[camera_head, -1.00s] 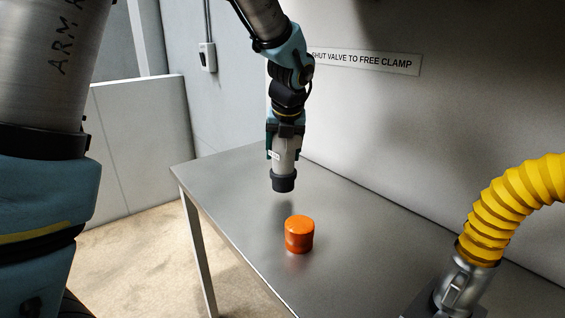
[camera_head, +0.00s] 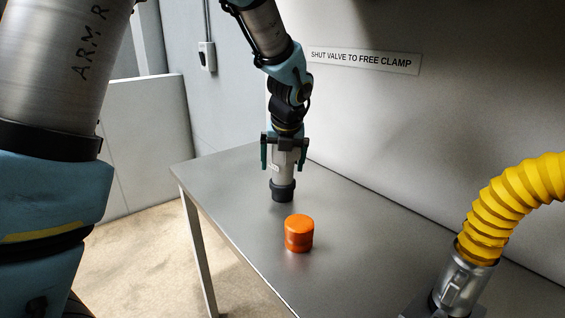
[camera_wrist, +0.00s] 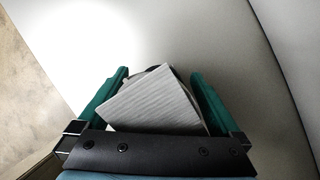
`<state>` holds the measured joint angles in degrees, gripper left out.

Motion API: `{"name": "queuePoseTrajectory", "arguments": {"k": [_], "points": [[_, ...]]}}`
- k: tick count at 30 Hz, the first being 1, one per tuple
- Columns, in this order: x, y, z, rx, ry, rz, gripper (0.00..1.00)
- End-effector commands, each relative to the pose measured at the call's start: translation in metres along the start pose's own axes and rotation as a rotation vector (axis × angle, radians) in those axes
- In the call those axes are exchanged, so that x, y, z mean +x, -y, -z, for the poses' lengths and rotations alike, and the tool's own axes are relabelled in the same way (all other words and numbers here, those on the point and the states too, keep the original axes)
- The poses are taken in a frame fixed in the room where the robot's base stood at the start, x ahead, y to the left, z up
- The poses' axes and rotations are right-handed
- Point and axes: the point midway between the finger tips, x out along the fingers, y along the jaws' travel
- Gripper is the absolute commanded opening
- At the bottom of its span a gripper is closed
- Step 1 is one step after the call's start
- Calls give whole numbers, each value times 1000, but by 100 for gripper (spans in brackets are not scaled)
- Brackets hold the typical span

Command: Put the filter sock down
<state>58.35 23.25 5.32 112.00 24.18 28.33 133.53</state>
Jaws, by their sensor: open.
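The filter sock, a pale grey cylinder with a dark collar at its lower end (camera_head: 283,178), stands upright on the steel table (camera_head: 225,170), with no visible gap under it. My gripper (camera_head: 283,166) is above and around its upper part, pointing down. Its green fingers are spread on either side, with room between them and the sock. In the wrist view, the sock's pale ribbed top (camera_wrist: 155,102) lies between the two open fingers. The sock's far side is hidden.
An orange lidded cylinder (camera_head: 299,233) stands on the table just in front of the sock. A yellow corrugated hose (camera_head: 508,208) on a metal clamp fitting (camera_head: 463,277) is at the right. A wall with a sign (camera_head: 363,60) runs behind. The table's left part is clear.

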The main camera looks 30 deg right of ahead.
Motion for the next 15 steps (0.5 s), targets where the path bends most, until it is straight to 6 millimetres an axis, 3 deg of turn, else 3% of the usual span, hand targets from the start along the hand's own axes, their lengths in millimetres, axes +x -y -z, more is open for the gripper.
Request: {"name": "queuePoseTrajectory", "arguments": {"k": [8, 15], "points": [[-17, 0, -2, -2, 3, 3, 100], [-67, 0, -2, -3, 4, 3, 100]]}}
